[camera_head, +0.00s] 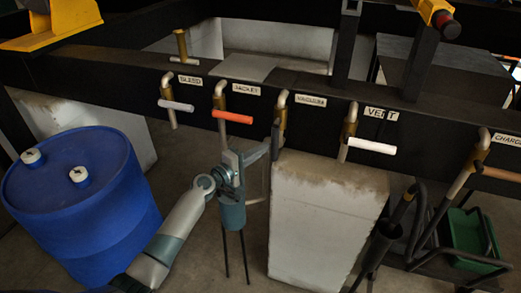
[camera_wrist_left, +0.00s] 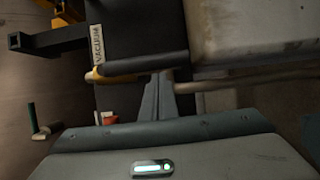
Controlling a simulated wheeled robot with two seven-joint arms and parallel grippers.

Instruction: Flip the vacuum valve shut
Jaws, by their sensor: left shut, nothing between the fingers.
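The vacuum valve (camera_head: 281,118) hangs from the black beam under a label reading VACUUM (camera_head: 310,100). It has a bent pale pipe, a brass body and a dark handle (camera_head: 275,136) seen nearly end-on. My left gripper (camera_head: 272,147) is shut and empty, with its fingertips at or very near this handle. In the left wrist view the dark handle (camera_wrist_left: 145,64) runs sideways just beyond the shut fingers (camera_wrist_left: 160,92), with the brass part at its left end. I cannot tell if they touch. My right gripper is not in view.
The vent valve's white handle (camera_head: 371,145) is right. A blue drum (camera_head: 85,200) and pale block (camera_head: 320,220) stand below.

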